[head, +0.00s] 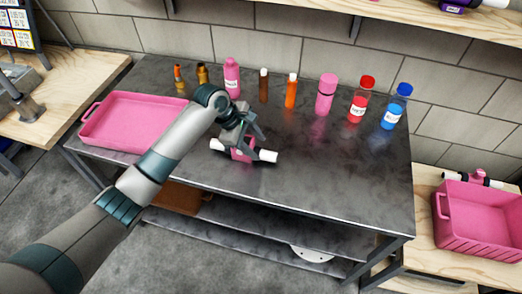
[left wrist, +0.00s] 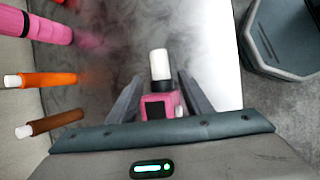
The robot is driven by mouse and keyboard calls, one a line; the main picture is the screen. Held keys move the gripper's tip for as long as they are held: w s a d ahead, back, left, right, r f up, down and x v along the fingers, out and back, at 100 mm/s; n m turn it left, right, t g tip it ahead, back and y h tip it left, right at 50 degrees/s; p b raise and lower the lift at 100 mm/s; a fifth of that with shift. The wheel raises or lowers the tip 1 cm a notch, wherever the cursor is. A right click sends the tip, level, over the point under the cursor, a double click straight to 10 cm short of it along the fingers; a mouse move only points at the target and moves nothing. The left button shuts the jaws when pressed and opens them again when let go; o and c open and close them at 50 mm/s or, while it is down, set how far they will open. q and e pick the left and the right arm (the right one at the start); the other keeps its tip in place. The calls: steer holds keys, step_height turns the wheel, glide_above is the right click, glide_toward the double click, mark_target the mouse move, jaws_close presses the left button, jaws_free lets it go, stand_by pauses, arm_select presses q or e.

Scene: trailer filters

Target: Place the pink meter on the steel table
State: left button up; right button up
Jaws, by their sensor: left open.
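The pink meter (head: 241,154), a pink body with white ends, lies on the steel table (head: 340,190) near its front middle. My left gripper (head: 247,137) is directly above it, with its open fingers around the meter. In the left wrist view the meter (left wrist: 161,104) sits between the two spread fingers of my left gripper (left wrist: 158,94), one white end pointing away. Part of the meter is hidden by the gripper. I cannot tell whether a finger touches it. My right gripper is not in view.
A pink tray (head: 130,122) lies on the table's left. Several bottles, including a pink one (head: 326,95), a red one (head: 361,99) and a blue one (head: 396,107), stand along the back. A similar pink-and-white item (head: 478,178) lies by a pink crate (head: 470,238). The table's right front is clear.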

arm_select(q)
steer(key=v, duration=0.6)
steer(key=shift+r+b, duration=0.35)
steer(key=shift+b, duration=0.05)
steer(key=shift+a, duration=0.1)
stand_by(0.6)
